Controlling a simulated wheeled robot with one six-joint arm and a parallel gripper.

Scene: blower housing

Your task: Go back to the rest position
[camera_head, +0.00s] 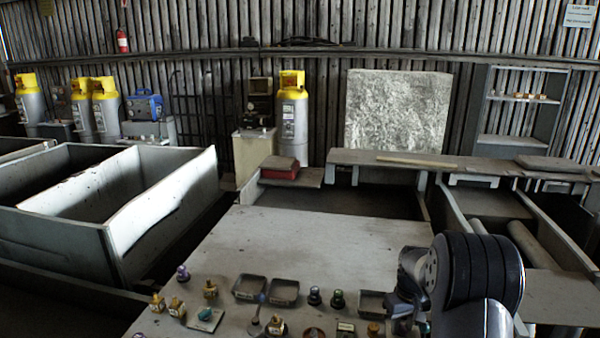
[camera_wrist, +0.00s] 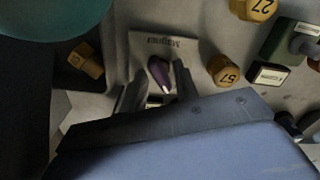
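In the wrist view, my gripper (camera_wrist: 157,88) shows its two dark fingers apart over the worktop. A small purple piece with a pale tip (camera_wrist: 159,74) lies between the fingers, with gaps visible at its sides. It is over a grey plate (camera_wrist: 145,42) with upside-down lettering. Whether the fingers are level with the piece is unclear. In the head view, my arm is at the lower right, and its dark, rounded joint hides the fingertips.
The worktop (camera_head: 300,232) is bare behind a front row of small parts, including brass knobs (camera_head: 177,307), a purple knob (camera_head: 183,272) and shallow trays (camera_head: 284,291). In the wrist view, numbered yellow knobs (camera_wrist: 222,69) and a labelled block (camera_wrist: 270,75) are nearby. A shelf (camera_head: 480,170) crosses behind.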

